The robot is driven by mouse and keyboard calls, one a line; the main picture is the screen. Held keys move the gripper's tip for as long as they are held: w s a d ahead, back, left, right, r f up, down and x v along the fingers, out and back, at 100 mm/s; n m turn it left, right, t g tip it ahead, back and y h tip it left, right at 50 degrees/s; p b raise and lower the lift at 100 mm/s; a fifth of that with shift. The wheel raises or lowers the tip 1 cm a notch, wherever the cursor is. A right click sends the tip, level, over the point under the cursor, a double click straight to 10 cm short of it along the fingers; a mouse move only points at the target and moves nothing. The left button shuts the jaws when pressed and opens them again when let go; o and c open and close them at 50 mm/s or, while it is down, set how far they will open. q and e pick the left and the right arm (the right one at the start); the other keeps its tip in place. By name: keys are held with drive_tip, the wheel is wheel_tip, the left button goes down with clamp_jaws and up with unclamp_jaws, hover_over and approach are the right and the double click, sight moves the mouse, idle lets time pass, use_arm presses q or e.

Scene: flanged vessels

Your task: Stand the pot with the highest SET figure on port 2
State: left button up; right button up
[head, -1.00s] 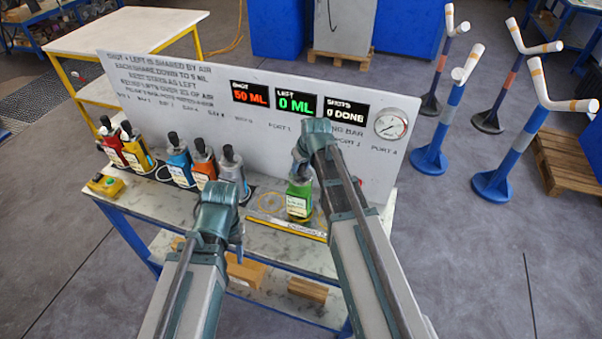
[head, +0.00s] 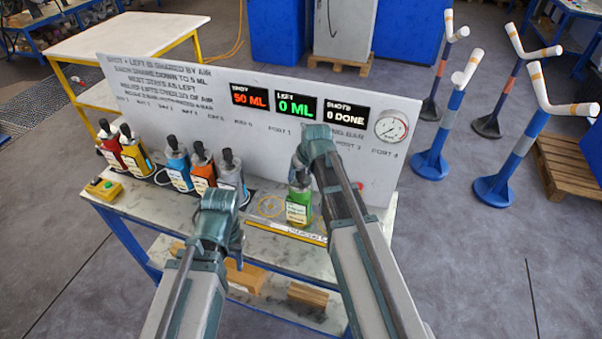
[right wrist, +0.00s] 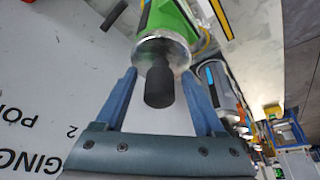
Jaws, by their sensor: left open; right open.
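A green pot (head: 299,208) with a pale label stands upright on the bench below the panel, near the middle ports. Its black cap (right wrist: 159,86) lies between the spread blue fingers of my right gripper (right wrist: 158,76), with gaps on both sides. In the head view my right arm's wrist hides the cap. Red (head: 110,146), yellow (head: 135,152), blue (head: 177,168), orange (head: 203,172) and grey (head: 229,172) pots stand in a row to the left. Their SET figures are too small to read. My left gripper (head: 236,246) is open and empty in front of the bench.
The panel (head: 160,98) shows 50 ML, LEFT 0 ML and 0 DONE, with a gauge (head: 391,126) at right. "PORT 2" lettering shows in the right wrist view. A yellow-edged strip (head: 286,232) lies along the front; a yellow box (head: 103,189) sits at the left end.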

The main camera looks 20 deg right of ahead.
drive_tip(key=shift+r, duration=0.1)
drive_tip(key=a+p+v, duration=0.1)
drive_tip(key=p+v, duration=1)
drive_tip(key=v, duration=0.1)
drive_tip(key=s+a+g+h, duration=0.1)
drive_tip(key=s+a+g, duration=0.1)
drive_tip(key=s+a, duration=0.4)
drive_tip(key=s+a+f+n+g+h, duration=0.1)
drive_tip(key=s+a+g, duration=0.2)
drive_tip(key=s+a, duration=0.4)
drive_tip(key=s, duration=0.6)
drive_tip(key=shift+s+f, duration=0.2)
drive_tip(key=shift+s, duration=0.1)
wheel_tip(320, 180, down, 23)
drive_tip(key=b, duration=2.2)
drive_tip(key=shift+n, duration=0.3)
drive_tip(key=shift+w+r, duration=0.1)
drive_tip(key=shift+r, duration=0.1)
